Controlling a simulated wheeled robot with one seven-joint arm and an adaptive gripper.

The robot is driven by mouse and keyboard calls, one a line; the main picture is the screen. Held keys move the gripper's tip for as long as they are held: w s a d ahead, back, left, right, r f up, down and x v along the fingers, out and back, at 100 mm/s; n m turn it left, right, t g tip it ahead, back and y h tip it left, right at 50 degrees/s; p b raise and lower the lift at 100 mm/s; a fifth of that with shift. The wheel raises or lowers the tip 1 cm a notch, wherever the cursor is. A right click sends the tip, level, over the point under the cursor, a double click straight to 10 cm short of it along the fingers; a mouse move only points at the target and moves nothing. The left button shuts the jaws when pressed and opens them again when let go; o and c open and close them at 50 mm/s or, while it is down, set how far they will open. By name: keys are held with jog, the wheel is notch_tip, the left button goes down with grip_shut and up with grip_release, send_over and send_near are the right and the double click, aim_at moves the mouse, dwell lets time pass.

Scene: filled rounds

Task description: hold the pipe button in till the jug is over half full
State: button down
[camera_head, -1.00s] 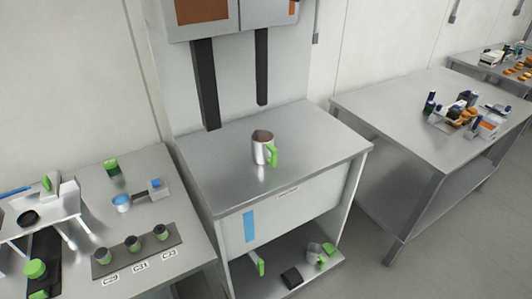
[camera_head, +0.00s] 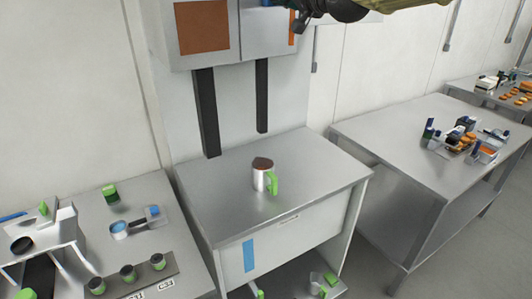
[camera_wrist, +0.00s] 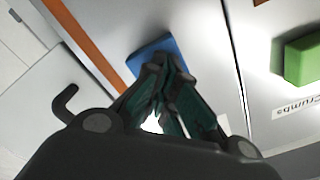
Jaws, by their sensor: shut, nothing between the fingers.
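The jug (camera_head: 259,180), silver with a green handle, stands upright on the steel counter. Its top shows dark brown; how full it is I cannot tell. Two dark vertical pipes (camera_head: 207,112) come down from the wall cabinet behind it. My gripper (camera_head: 298,24) is at the cabinet's right side, partly cut off by the top edge. In the wrist view my gripper (camera_wrist: 165,68) is shut and empty, its tips overlapping a blue block (camera_wrist: 148,52) on the cabinet face. Whether they touch it I cannot tell. A green block (camera_wrist: 302,58) sits to the right, by a label reading "Crumbs".
The cabinet (camera_head: 240,45) has a brown panel and an orange strip. A left table (camera_head: 85,215) holds cups and tools. A right table (camera_head: 385,130) holds bottles and small goods. The counter (camera_head: 320,165) is clear around the jug.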

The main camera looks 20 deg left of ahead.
jog(key=b+v, duration=0.2)
jog(key=v, duration=0.4)
dwell(0.6)
jog(key=shift+w+f, duration=0.1)
